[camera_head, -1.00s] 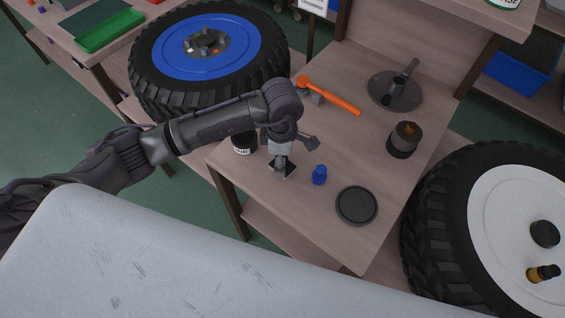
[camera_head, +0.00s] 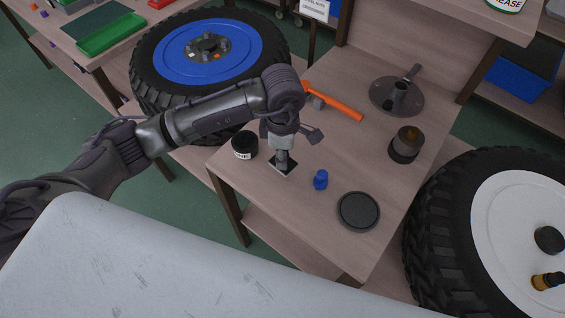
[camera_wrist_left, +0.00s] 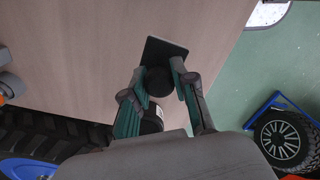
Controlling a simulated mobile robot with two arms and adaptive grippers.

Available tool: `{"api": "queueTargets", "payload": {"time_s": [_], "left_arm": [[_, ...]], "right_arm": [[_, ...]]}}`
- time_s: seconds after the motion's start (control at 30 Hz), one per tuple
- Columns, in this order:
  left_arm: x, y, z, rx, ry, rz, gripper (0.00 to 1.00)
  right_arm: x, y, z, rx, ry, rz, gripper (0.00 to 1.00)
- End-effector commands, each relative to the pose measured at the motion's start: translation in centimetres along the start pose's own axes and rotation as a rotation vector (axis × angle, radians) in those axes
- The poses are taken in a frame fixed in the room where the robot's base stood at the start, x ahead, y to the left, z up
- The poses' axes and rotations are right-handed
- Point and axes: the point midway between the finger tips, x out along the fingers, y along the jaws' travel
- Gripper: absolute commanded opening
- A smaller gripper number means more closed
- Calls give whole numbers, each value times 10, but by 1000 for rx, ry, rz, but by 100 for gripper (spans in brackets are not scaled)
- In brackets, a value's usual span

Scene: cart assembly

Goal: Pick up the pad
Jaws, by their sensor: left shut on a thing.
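The pad is a dark, flat square plate with a round dark knob on top. In the head view the pad (camera_head: 291,167) shows around the tip of my left gripper (camera_head: 282,165), near the left edge of the wooden table (camera_head: 270,206). In the left wrist view the pad (camera_wrist_left: 168,48) lies ahead of the fingers. Its knob (camera_wrist_left: 159,81) sits between the fingertips of my left gripper (camera_wrist_left: 158,82), which is shut on it. I cannot tell whether the pad touches the tabletop or is just above it. My right gripper is not in view.
A black can (camera_head: 244,145) stands just left of the gripper. A blue bottle (camera_head: 320,180) and round dark dish (camera_head: 358,211) are to the right. An orange-handled hammer (camera_head: 335,102) lies behind. A large tire (camera_head: 430,225) stands beside the table's right side.

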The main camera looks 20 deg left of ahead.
Motion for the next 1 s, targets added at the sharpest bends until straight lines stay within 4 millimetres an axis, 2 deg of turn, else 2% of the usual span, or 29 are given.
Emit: {"api": "queueTargets", "payload": {"time_s": [0.3,0.5,0.7,1.0], "left_arm": [[-42,-40,58,8,-5,4,0],[-61,-58,83,4,-3,3,0],[-70,-66,94,1,0,2,0],[-71,-68,95,0,0,1,0]], "right_arm": [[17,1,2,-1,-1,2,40],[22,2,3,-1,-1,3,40],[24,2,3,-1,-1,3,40],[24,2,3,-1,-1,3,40]]}}
